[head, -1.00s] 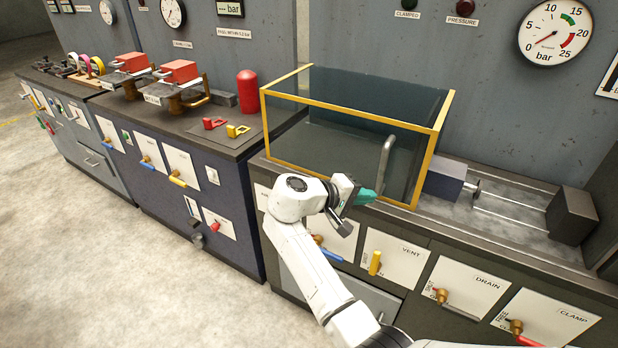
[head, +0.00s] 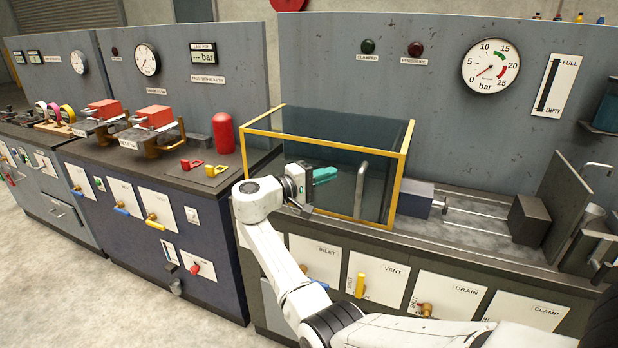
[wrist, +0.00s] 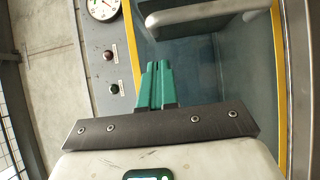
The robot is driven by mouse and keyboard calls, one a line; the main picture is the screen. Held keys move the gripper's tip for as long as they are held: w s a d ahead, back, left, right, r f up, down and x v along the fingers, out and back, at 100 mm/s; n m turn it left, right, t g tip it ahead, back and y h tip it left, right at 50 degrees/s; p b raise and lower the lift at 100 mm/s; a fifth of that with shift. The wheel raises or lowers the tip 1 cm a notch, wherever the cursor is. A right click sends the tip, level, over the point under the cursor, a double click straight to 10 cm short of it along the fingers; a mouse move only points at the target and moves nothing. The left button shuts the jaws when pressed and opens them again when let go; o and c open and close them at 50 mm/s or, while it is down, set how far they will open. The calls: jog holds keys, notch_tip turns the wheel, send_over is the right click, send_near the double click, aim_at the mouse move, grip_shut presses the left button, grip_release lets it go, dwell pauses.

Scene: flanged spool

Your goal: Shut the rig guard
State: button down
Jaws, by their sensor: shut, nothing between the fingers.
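The rig guard is a clear, dark-tinted box with a yellow frame (head: 325,138), standing over the left part of the right-hand bench. Its upright grey handle (head: 361,187) is on the front face, towards the right. My gripper (head: 326,174), with green fingers, is shut and empty. In the head view it appears in front of the guard pane, left of the handle. In the wrist view the shut fingertips (wrist: 156,72) point at the pane, and the grey handle (wrist: 205,12) crosses the top, apart from them. Depth to the pane is hard to judge.
A dark block (head: 415,199), rods (head: 480,217) and an end block (head: 528,220) lie right of the guard, outside it. Below are panels with a yellow vent handle (head: 360,285) and other valves. A red cylinder (head: 223,132) stands on the bench to the left.

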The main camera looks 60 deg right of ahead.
jog(key=shift+s+d+p, duration=0.25)
jog(key=shift+s+d, duration=0.1)
jog(key=shift+s, duration=0.4)
jog(key=shift+s+d+p, duration=0.25)
jog(key=shift+s+d, duration=0.05)
jog(key=shift+s, duration=0.4)
jog(key=shift+s+d+p, duration=0.25)
jog(key=shift+s+d, duration=0.1)
jog(key=shift+s, duration=0.4)
jog(key=s+d+p, duration=0.3)
jog(key=s+p, duration=0.2)
jog(key=s, duration=4)
jog(key=shift+d, duration=0.2)
